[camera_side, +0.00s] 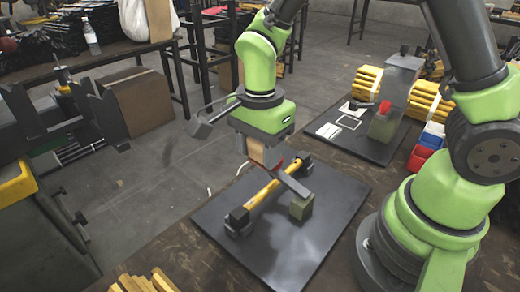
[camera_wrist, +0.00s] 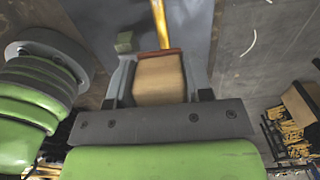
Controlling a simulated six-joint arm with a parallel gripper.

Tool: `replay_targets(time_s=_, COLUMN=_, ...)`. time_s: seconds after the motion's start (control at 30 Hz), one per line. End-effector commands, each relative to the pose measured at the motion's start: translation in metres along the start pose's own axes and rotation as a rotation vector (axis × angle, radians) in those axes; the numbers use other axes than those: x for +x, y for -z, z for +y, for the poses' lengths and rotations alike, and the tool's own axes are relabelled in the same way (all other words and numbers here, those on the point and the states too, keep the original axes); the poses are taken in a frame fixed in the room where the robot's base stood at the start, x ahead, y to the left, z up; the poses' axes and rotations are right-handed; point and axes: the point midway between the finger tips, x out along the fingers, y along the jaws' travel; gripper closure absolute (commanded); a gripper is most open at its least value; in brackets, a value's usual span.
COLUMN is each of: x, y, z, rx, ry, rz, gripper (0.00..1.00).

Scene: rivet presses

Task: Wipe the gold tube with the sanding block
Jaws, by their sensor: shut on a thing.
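The gold tube (camera_side: 262,195) lies slantwise on a dark plate (camera_side: 290,253), its ends in dark holders (camera_side: 238,221). In the wrist view the tube (camera_wrist: 160,22) runs up from behind the block. My gripper (camera_side: 268,158) is shut on the sanding block (camera_side: 256,153), a tan block with a red underside. In the wrist view the sanding block (camera_wrist: 160,78) sits between the two fingers, its red edge towards the tube. The block is over the tube's far half; I cannot tell whether it touches it.
A small olive block (camera_side: 301,207) stands on the plate right of the tube. Red and blue bins (camera_side: 420,157) stand near my arm. The plate's front is clear.

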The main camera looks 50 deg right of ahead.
Motion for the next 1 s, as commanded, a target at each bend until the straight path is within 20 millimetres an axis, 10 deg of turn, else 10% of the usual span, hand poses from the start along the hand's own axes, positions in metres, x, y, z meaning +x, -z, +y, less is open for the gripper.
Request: replay_targets(time_s=1.0, x=0.011, y=-0.008, z=0.0, rx=0.0, ry=0.001, rz=-0.116, gripper=0.92)
